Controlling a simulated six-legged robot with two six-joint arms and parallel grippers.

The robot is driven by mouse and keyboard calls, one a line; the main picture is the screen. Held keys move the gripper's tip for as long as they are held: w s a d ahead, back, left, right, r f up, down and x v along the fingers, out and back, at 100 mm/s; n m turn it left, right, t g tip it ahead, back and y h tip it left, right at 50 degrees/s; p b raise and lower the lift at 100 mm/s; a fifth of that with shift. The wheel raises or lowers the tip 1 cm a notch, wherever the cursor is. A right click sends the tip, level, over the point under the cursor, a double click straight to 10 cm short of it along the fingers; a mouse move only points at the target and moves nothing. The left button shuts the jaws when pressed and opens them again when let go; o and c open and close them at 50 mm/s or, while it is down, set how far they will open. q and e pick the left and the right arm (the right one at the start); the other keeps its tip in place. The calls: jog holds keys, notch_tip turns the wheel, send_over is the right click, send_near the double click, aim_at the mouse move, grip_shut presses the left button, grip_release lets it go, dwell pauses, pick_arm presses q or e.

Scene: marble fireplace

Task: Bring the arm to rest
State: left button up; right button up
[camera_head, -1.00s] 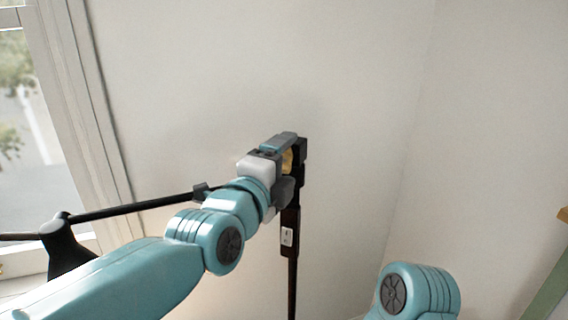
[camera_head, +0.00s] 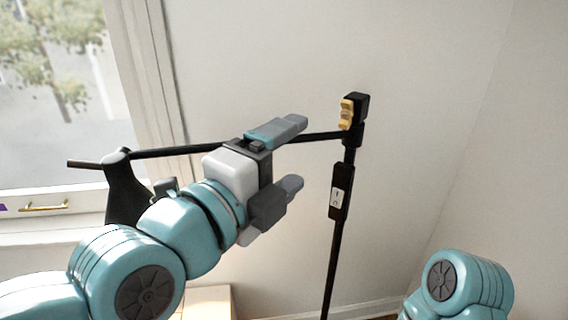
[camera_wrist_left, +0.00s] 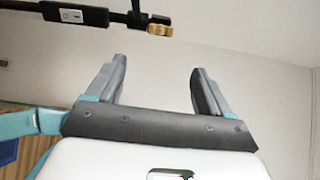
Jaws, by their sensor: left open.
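My left gripper (camera_head: 296,155) is open and empty in the middle of the head view. Its two grey fingers point right, toward a black stand (camera_head: 335,240), with a gap between them and the post. In the left wrist view the open fingers (camera_wrist_left: 158,66) have only bare wall between them. The stand's yellow knob (camera_head: 346,114) is up and right of the fingers; it also shows beyond them in the wrist view (camera_wrist_left: 160,30). A teal joint of my right arm (camera_head: 465,285) shows at lower right; its gripper is out of view.
The stand's thin black boom (camera_head: 200,149) runs left behind my left arm. A window (camera_head: 65,90) is at the left, above a sill with a brass handle (camera_head: 47,207). Bare pale wall (camera_head: 420,60) fills the back and right.

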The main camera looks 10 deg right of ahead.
pick_arm(q)
jog(key=shift+s+a, duration=0.15)
jog(key=w+a+f+n+g+y, duration=0.1)
jog(key=w+f+n+y, duration=0.15)
jog(key=f, duration=0.65)
jog(key=w+a+f+n+g+y, duration=0.1)
jog(key=w+f+n, duration=0.3)
jog(key=f, duration=0.6)
jog(key=a+f+n+g+y, duration=0.2)
jog(key=a+f+n, duration=0.15)
jog(key=f, duration=0.55)
jog(key=a+f+n+g+y, duration=0.15)
jog(key=f+n, duration=0.25)
jog(key=f, duration=0.5)
jog(key=s+a+f+n+g+y, duration=0.1)
jog(key=s+a+f+n+g, duration=0.2)
jog(key=f, duration=0.5)
jog(key=s+a+f+n+g, duration=0.1)
jog(key=s+a+f+n, duration=0.35)
jog(key=f, duration=0.35)
jog(key=s+a+f+n+g, duration=0.1)
jog(key=s+f+n+g, duration=0.2)
jog(key=s+f+n, duration=0.4)
jog(key=s+f, duration=0.2)
jog(key=s, duration=0.4)
jog(key=shift+a, duration=0.4)
